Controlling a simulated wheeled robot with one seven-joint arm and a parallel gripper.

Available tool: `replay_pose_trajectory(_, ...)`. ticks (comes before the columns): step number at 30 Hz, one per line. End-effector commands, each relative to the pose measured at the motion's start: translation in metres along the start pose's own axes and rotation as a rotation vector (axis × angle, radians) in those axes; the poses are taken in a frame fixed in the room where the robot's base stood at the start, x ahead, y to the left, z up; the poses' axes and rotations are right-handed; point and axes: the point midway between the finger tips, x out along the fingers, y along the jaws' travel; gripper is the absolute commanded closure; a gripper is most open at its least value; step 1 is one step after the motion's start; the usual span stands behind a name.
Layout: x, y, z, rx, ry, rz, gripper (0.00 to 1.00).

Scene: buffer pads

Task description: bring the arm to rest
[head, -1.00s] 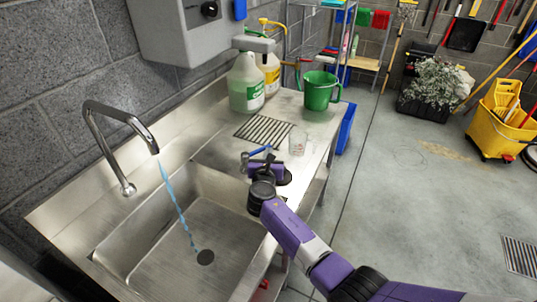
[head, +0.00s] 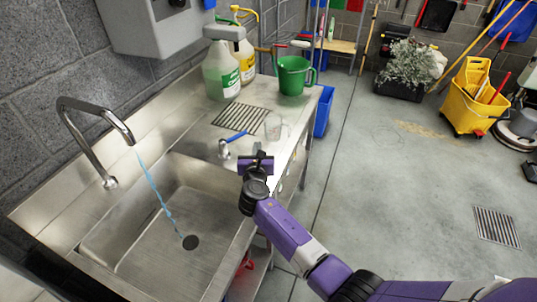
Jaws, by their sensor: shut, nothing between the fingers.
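My purple arm reaches in from the lower right in the head view. My gripper (head: 258,157) is over the front edge of the steel sink counter (head: 203,133), near the basin's right end. Its fingers are small and dark here; it is shut and holds nothing.
Water runs from the faucet (head: 98,120) into the basin (head: 165,205). Two jugs (head: 221,72) and a green pitcher (head: 293,76) stand at the counter's back. A yellow mop bucket (head: 475,105) stands on the floor at the right. The floor between is clear.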

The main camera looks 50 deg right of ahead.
Motion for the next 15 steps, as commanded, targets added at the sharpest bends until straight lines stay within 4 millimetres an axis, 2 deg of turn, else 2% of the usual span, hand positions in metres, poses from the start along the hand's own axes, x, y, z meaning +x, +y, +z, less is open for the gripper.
replay_pose_trajectory(7,-0.032,-0.024,0.001,0.002,0.001,-0.001,1.0)
replay_pose_trajectory(15,-0.047,-0.035,0.003,0.0,-0.001,0.0,1.0)
